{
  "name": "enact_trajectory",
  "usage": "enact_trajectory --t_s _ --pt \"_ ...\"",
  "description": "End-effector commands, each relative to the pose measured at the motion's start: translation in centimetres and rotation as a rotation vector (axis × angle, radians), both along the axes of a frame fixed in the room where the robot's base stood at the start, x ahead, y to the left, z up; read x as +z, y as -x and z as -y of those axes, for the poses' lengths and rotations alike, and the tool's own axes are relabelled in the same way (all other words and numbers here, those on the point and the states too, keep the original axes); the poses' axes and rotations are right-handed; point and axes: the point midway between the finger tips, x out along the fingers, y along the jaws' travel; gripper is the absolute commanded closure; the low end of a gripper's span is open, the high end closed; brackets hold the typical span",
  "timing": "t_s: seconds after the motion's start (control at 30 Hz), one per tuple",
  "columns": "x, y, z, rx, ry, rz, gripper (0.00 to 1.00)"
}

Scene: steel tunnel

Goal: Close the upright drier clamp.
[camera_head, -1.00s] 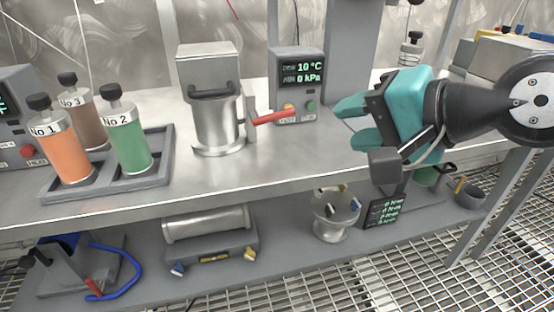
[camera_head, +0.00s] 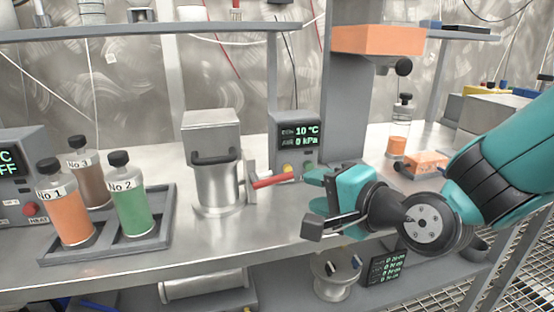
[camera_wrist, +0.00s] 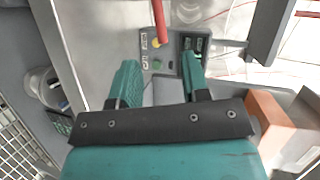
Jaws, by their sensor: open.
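The upright drier (camera_head: 218,185) is a steel cylinder with a square lid and a dark handle, standing on the bench in the head view. Its clamp (camera_head: 275,179) is a red lever sticking out to the right from a bracket on the drier's side. The red lever also shows in the wrist view (camera_wrist: 160,22), beyond the fingertips. My gripper (camera_head: 318,190), with teal fingers, is to the right of the lever's tip and apart from it. In the wrist view, the fingers (camera_wrist: 160,68) are spread with nothing between them.
A grey control box (camera_head: 295,145) reading 10 °C and 0 kPa stands just behind the lever. A tray (camera_head: 165,225) with labelled bottles is left of the drier. A grey column (camera_head: 352,100) with an orange block rises behind my gripper.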

Motion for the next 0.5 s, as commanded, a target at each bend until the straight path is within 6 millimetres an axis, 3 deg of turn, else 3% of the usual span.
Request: enact_trajectory --t_s 0.5 --pt "-2.6 -7.6 -6.2 0.0 0.001 0.001 0.58"
